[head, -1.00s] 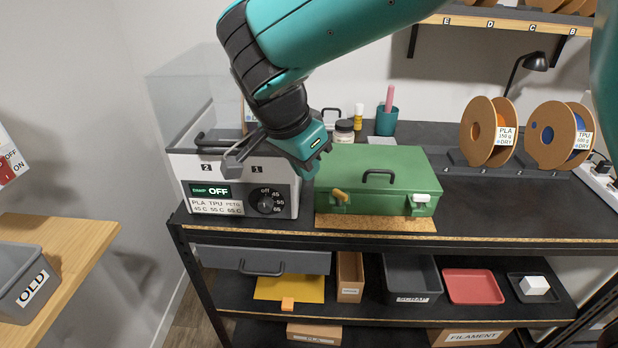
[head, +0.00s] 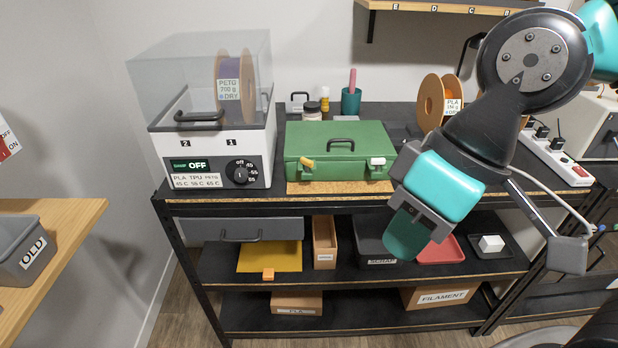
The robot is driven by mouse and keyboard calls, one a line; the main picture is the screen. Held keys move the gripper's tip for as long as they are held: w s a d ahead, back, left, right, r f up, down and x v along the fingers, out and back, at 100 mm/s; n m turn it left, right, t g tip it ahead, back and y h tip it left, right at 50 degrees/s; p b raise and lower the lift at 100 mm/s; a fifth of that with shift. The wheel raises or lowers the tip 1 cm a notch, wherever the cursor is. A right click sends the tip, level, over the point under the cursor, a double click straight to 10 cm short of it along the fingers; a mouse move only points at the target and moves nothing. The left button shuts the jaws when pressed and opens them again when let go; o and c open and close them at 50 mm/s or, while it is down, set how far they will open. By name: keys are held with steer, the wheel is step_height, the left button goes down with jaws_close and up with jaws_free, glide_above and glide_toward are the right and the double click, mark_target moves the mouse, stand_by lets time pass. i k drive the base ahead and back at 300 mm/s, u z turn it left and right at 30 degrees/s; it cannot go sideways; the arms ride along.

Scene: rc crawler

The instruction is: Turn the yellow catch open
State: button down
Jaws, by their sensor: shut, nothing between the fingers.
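The yellow catch (head: 307,163) is on the front left of a green case (head: 338,137) on the bench top. It looks slanted, its narrow end pointing up and left; whether it is released I cannot tell. A white catch (head: 377,162) is on the case's front right.
A filament dryer (head: 215,150) with a clear cover stands left of the case. Jars and a teal cup (head: 351,101) are behind it. Spools (head: 430,102) and a power strip (head: 555,160) are to the right. Trays and boxes fill the lower shelves.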

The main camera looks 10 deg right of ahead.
mark_target(304, 161)
steer(key=k, duration=0.95)
steer(key=z, duration=0.7)
steer(key=i, duration=1.4)
steer(key=u, duration=0.6)
steer(key=i, duration=0.45)
steer(key=u, duration=0.45)
